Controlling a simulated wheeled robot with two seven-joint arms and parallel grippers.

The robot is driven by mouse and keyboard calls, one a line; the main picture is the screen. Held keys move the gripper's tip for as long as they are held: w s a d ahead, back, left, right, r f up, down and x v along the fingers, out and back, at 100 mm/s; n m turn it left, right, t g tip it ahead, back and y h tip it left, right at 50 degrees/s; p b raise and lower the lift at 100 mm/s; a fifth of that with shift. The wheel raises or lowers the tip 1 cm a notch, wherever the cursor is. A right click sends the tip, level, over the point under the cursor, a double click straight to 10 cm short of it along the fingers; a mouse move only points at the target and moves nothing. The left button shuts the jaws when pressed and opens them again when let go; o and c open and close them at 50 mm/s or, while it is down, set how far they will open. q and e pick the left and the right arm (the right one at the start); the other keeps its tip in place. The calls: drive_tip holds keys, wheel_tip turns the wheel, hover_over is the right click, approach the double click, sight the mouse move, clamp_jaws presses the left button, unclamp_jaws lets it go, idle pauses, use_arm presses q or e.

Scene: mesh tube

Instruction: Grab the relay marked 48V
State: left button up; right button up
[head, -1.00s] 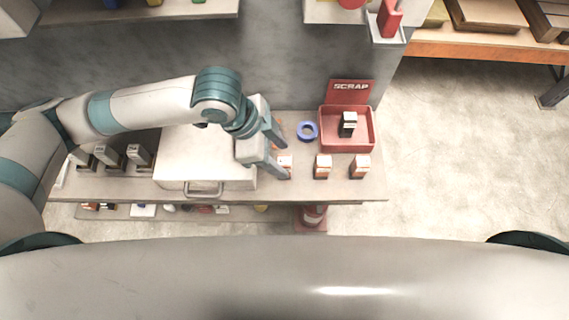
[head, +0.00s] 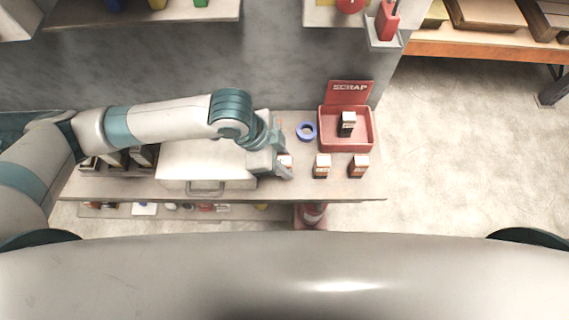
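Three small relays with white tops and orange-brown fronts stand in a row on the bench: a left relay (head: 287,160), partly hidden by my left gripper, a middle relay (head: 322,166) and a right relay (head: 358,166). A black relay with a white marking (head: 347,124) is in the red scrap tray. The markings are too small to read, so I cannot tell which is 48V. My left gripper (head: 284,164) is at the left relay, its fingers pointing right. Its finger gap and any contact are unclear. My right gripper is out of view.
The red scrap tray (head: 370,146) stands at the bench's right end, with a blue ring (head: 306,131) beside it. A pale box with a handle (head: 205,165) lies under my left arm. Several dark units (head: 115,160) stand at the bench's left, partly hidden.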

sight(290, 163)
use_arm(q)
drive_tip(key=c, duration=0.4)
drive_tip(key=shift+c, duration=0.2)
drive_tip(key=shift+r, duration=0.1)
drive_tip(key=shift+r, duration=0.45)
drive_tip(key=r, duration=0.1)
drive_tip(key=r+b, duration=0.1)
drive_tip(key=r, duration=0.1)
drive_tip(key=shift+s+d+r, duration=0.15)
drive_tip(key=shift+s+d, duration=0.05)
drive_tip(key=shift+s, duration=0.1)
drive_tip(key=s+d+r, duration=0.5)
drive_tip(key=s+r, duration=0.1)
drive_tip(key=s, duration=0.3)
drive_tip(key=shift+s+d+r, duration=0.15)
drive_tip(key=shift+s+r, duration=0.2)
